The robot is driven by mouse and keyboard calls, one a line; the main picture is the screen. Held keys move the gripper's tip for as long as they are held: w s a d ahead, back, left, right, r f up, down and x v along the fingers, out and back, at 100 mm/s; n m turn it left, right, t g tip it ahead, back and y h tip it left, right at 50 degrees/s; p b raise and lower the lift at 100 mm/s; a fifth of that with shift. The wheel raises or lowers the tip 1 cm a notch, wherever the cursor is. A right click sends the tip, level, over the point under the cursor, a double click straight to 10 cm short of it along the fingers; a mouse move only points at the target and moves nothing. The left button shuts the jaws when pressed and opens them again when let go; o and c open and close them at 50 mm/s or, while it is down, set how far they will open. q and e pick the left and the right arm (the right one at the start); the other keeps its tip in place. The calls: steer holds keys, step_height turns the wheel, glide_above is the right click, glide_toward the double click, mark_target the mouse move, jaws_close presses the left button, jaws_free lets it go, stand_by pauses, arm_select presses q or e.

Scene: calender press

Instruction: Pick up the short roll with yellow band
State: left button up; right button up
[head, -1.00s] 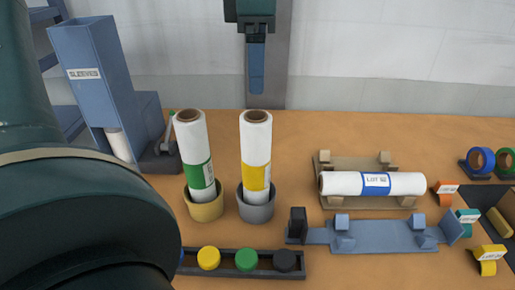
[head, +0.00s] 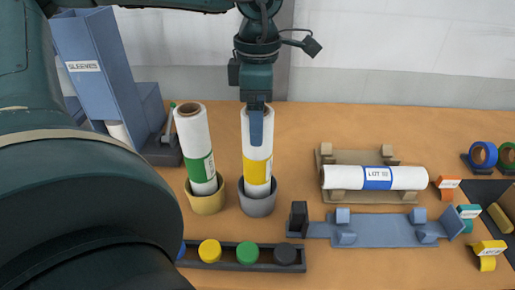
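The short roll with the yellow band (head: 257,174) stands upright in a grey round cup (head: 257,205). It is white with a brown core at its top. My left gripper (head: 256,128) has its arm coming in along the top from the left and points down over this roll. One blue-grey finger shows in front of the roll's upper part and hides some of its top edge. The other finger is hidden, so I cannot tell whether the gripper is open or touches the roll. My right gripper is not in view.
A green-banded roll (head: 195,145) stands close by on the left in a tan cup (head: 206,202). A blue-banded roll (head: 350,178) lies on a beige cradle. In front are a dark tray (head: 220,266) of coloured caps and a blue fixture (head: 385,230). A sleeve dispenser (head: 95,60) stands back left.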

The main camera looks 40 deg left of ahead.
arm_select(q)
steer(key=shift+f, duration=1.2)
steer(key=c, duration=1.5)
steer(key=shift+r, duration=0.15)
steer(key=shift+c, duration=0.2)
